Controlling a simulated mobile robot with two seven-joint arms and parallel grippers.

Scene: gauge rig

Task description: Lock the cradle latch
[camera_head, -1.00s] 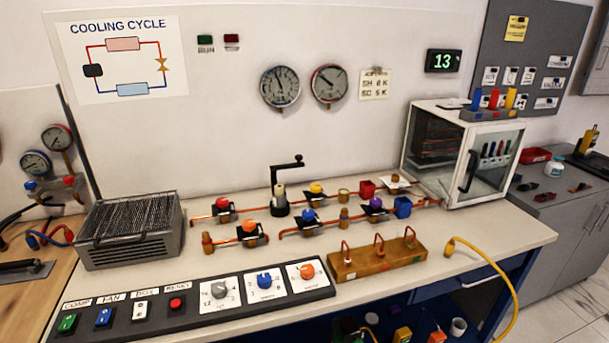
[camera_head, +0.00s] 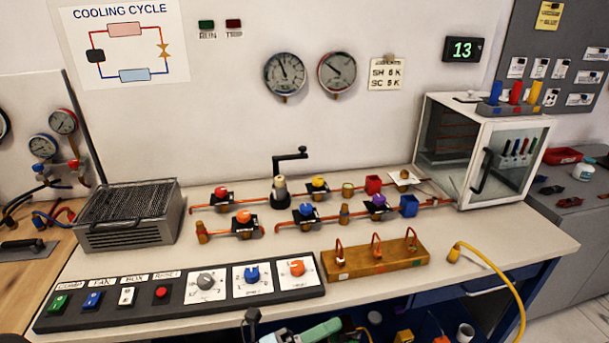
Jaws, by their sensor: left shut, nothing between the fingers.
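A black upright stand with a cranked arm (camera_head: 290,157) stands behind the pipe runs at the middle of the bench. A pale cylinder (camera_head: 280,185) sits at its base. I cannot tell for sure whether this is the cradle and its latch; no part is labelled so. My left gripper (camera_head: 252,315) shows at the bottom edge, in front of the bench, as a small dark shape. It is shut and empty, well apart from the stand. Most of it is cut off. My right gripper is not in view.
Copper pipes with coloured valve knobs (camera_head: 306,210) lie in front of the stand. A switch panel (camera_head: 120,310) and a wooden block (camera_head: 360,266) line the front. A finned unit (camera_head: 128,235) is left, a glass-fronted box (camera_head: 510,163) right. A yellow hose (camera_head: 500,277) hangs over the edge.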

